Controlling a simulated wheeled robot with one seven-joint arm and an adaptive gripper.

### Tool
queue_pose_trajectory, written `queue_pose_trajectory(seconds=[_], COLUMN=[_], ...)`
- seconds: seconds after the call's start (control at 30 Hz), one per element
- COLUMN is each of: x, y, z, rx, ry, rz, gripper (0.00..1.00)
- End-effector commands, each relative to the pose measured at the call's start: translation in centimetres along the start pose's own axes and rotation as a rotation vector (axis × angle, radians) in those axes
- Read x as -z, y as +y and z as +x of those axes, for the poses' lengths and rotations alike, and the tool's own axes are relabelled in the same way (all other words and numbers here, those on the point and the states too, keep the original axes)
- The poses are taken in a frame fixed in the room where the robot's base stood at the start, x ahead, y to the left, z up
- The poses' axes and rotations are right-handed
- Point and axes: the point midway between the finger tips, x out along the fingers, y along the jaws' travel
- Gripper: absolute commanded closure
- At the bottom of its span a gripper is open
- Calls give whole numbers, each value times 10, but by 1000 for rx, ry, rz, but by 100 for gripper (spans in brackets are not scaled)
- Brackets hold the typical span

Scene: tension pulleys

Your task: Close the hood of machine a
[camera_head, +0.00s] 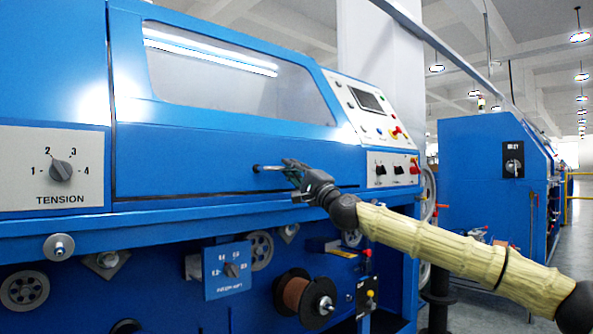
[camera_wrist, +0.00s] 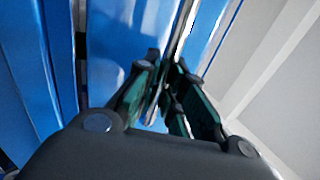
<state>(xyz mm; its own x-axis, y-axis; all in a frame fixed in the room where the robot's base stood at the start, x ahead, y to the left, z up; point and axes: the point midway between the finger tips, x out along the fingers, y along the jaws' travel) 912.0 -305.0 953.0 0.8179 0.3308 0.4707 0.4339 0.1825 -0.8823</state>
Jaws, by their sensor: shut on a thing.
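The blue hood (camera_head: 200,158) of the machine has a long window (camera_head: 230,80) and sits down, with its lower edge along the machine body. A thin hood handle (camera_head: 262,168) sticks out near its lower right. My gripper (camera_head: 290,168) is at that handle and shut on it. In the wrist view, the fingers of my gripper (camera_wrist: 165,95) close around the bright metal handle bar (camera_wrist: 184,30), with the blue hood surface behind. The exact contact between fingers and bar is partly hidden.
A control panel (camera_head: 372,108) with buttons is right of the hood. A tension dial plate (camera_head: 35,190) is at left. Pulleys and a copper-coloured wire spool (camera_head: 296,294) sit below. Another blue machine (camera_head: 465,165) stands at right, beside open floor (camera_head: 578,230).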

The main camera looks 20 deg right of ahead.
Motion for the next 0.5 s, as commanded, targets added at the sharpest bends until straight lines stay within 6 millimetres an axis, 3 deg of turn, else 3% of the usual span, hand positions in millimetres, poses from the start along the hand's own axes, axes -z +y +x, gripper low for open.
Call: queue_pose_trajectory(seconds=[0.37, 0.4, 0.5], x=[-2, -2, -2], y=[10, 11, 11], z=[3, 3, 2], rx=[-10, -10, -11], ry=[-1, -2, -2], rz=[6, 6, 5], gripper=[100, 85, 67])
